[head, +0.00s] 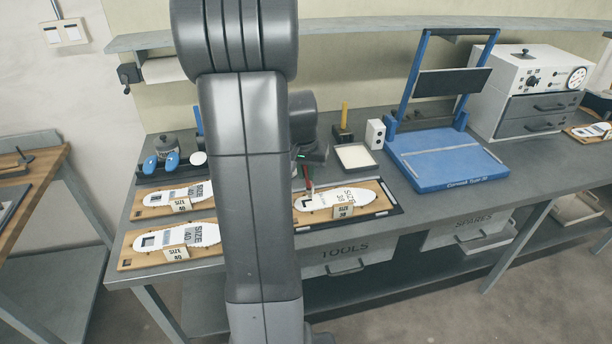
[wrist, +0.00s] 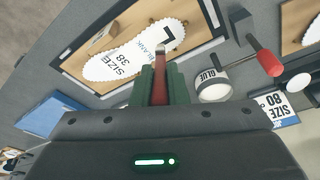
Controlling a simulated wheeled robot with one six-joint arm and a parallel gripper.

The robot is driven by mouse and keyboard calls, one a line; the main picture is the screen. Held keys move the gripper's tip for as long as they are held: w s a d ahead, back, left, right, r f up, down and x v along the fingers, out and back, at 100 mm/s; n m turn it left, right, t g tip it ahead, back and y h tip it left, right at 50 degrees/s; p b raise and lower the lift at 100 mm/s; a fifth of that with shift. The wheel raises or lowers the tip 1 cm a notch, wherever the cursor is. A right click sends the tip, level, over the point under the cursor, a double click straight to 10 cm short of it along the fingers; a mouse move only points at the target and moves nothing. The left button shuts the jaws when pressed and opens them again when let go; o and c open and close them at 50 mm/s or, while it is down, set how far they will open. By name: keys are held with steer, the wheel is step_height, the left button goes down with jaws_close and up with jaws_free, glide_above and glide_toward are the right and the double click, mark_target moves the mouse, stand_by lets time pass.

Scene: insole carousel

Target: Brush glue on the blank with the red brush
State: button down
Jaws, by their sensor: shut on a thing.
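The white insole blank (wrist: 120,60), marked SIZE 38, BLANK and L, lies on a wooden board (wrist: 92,88) in the wrist view. In the head view the blank (head: 335,198) lies at the middle of the bench. My gripper (wrist: 160,78) is shut on the red brush (wrist: 159,62), whose tip points at the end of the blank by the L. I cannot tell whether the tip touches it. In the head view my gripper (head: 312,160) is above the blank with the brush (head: 309,186) hanging down. The glue pot (wrist: 214,86) stands right of the brush in the wrist view.
A red-handled tool (wrist: 268,62) stands close to the glue pot. Two more insole boards (head: 150,211) lie left of my arm, which hides part of the bench. A blue frame press (head: 440,165) and a white machine (head: 525,85) stand to the right.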

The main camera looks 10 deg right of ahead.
steer(key=shift+s+d+r+p, duration=0.1)
steer(key=shift+d+r+p, duration=0.2)
steer(key=shift+r, duration=0.25)
steer(key=shift+w+p+v, duration=0.25)
steer(key=shift+p+v, duration=0.55)
steer(key=shift+v, duration=0.35)
steer(key=shift+w+p+v, duration=0.25)
steer(key=shift+p+v, duration=0.55)
steer(key=shift+v, duration=0.35)
steer(key=shift+d, duration=0.15)
steer(key=shift+w, duration=0.1)
